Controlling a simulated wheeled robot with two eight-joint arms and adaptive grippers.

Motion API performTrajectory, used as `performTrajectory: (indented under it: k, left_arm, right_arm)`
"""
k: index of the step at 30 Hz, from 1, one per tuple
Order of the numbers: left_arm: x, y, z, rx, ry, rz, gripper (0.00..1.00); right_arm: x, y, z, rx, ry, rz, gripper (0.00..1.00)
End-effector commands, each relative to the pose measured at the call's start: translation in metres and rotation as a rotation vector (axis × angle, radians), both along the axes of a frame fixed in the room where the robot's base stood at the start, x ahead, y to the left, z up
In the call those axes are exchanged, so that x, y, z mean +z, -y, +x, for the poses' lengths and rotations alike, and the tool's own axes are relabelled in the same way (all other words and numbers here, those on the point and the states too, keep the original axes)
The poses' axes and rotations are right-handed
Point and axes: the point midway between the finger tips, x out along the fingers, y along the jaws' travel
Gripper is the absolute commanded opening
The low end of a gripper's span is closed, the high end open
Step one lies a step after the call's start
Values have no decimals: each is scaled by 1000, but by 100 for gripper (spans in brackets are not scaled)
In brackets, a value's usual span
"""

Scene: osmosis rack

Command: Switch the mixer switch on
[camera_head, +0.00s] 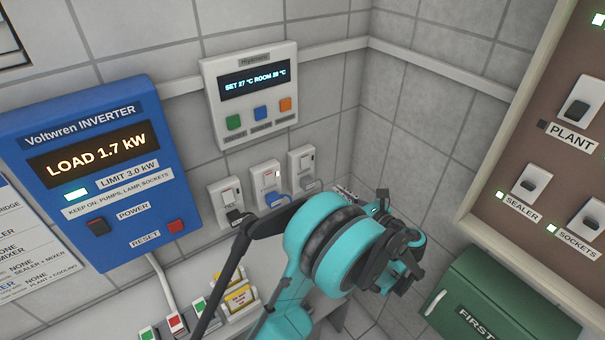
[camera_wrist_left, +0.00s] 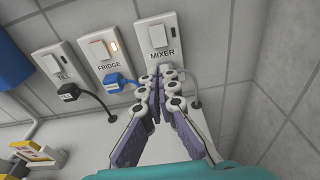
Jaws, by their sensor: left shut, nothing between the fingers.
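The mixer switch (camera_wrist_left: 158,36) is a white rocker on a white wall plate labelled MIXER, upper middle of the left wrist view. No lit lamp shows on it. In the head view its plate (camera_head: 302,160) is rightmost of three. My left gripper (camera_wrist_left: 162,78) is shut and empty. Its fingertips are just below the rocker in the wrist view, overlapping the lower plate; I cannot tell whether they touch. In the head view only a bit of the left gripper's fingers (camera_head: 345,192) shows behind my teal wrist. My right gripper is not in view.
The fridge switch (camera_wrist_left: 101,50) with a lit lamp and blue plug stands left of the mixer plate, and the till switch (camera_wrist_left: 50,64) beyond it. A thermostat panel (camera_head: 215,78) hangs above, a blue inverter (camera_head: 85,235) left. A wall corner is close on the right.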

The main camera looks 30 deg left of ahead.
Motion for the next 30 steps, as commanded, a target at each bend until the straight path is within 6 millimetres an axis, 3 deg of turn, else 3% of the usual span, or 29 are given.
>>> performTrajectory:
  k: [11,24,30]
  left_arm:
    - [-2,-12,4,5,0,-1,0]
    - [-14,-94,37,6,-1,-1,0]
    - [-17,-120,48,4,0,-1,0]
  right_arm:
    - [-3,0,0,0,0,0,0]
    - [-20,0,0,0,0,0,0]
    - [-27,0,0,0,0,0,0]
